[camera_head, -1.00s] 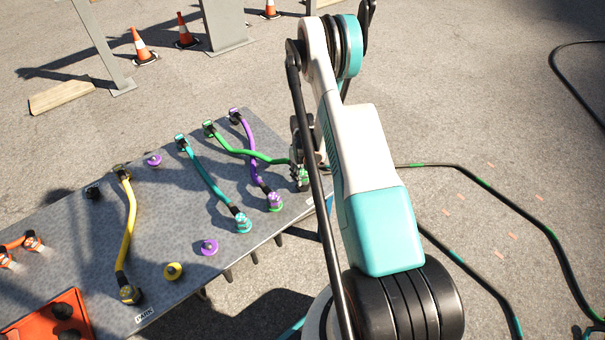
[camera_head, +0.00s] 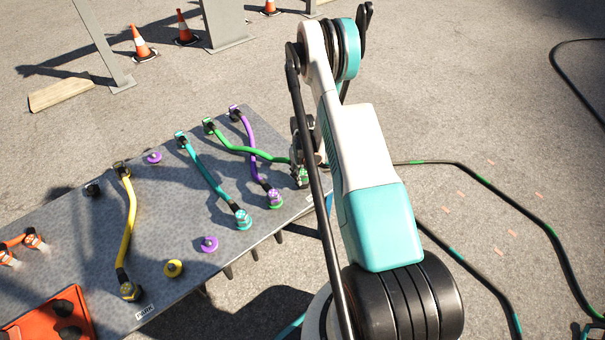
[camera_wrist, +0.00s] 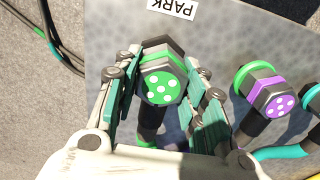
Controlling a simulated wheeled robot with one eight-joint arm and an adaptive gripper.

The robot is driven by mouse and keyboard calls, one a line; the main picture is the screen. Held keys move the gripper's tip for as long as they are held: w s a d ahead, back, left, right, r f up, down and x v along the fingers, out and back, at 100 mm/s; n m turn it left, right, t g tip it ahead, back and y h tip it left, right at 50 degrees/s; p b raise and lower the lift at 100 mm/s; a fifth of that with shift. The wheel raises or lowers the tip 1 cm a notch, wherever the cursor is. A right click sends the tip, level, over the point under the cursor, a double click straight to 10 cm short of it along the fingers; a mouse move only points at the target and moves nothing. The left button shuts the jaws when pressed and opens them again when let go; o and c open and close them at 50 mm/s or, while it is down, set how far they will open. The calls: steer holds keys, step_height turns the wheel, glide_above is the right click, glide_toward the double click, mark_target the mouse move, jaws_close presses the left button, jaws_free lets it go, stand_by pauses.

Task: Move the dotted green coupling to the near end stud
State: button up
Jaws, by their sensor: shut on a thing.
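The dotted green coupling (camera_head: 302,177) is at the right end of the grey panel, partly hidden by my arm. In the wrist view its green face with white dots (camera_wrist: 160,87) points at the camera. My gripper (camera_wrist: 163,95) is shut on it, one finger on each side; it also shows in the head view (camera_head: 302,155). The green cable (camera_head: 235,148) runs from a far-edge fitting and crosses the purple cable. I cannot tell whether the coupling is seated or just above the panel.
The dotted purple coupling (camera_wrist: 270,97) is close on the right in the wrist view. Teal (camera_head: 241,219) and yellow (camera_head: 129,290) couplings sit along the near edge. Purple (camera_head: 209,244) and yellow (camera_head: 173,268) studs are uncovered. A PARK label (camera_wrist: 172,8) is beside the held coupling.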

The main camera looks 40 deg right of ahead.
mark_target(302, 171)
steer(key=shift+f, duration=0.45)
stand_by(0.4)
steer(key=o, duration=1.2)
steer(key=shift+o, duration=0.2)
step_height(302, 171, up, 12)
